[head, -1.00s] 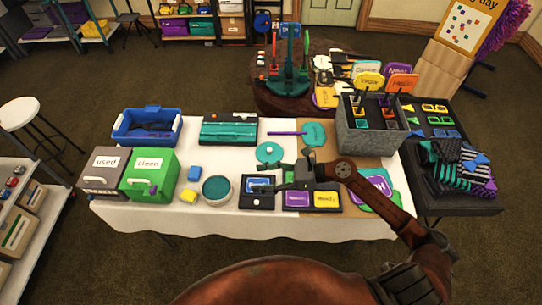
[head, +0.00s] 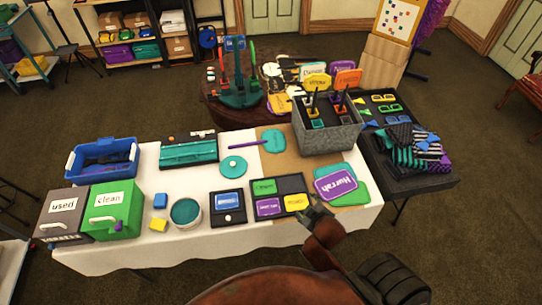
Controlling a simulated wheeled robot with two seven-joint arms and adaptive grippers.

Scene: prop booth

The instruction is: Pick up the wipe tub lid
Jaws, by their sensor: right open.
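The wipe tub lid (head: 233,167), a round teal disc with a small pale knob, lies flat on the white-covered table. The wipe tub (head: 186,213), a white round tub with teal inside, stands uncovered to the left and nearer to me. My right gripper (head: 313,214) is open at the table's front edge, to the right of the lid and nearer to me, well apart from it. It is seen small and partly hidden by its own arm. My left gripper is not in view.
A black sorting tray (head: 279,183) and a small dark tray (head: 243,215) lie between the lid and the front edge. A grey bin (head: 329,138) stands right, a teal case (head: 188,153) left.

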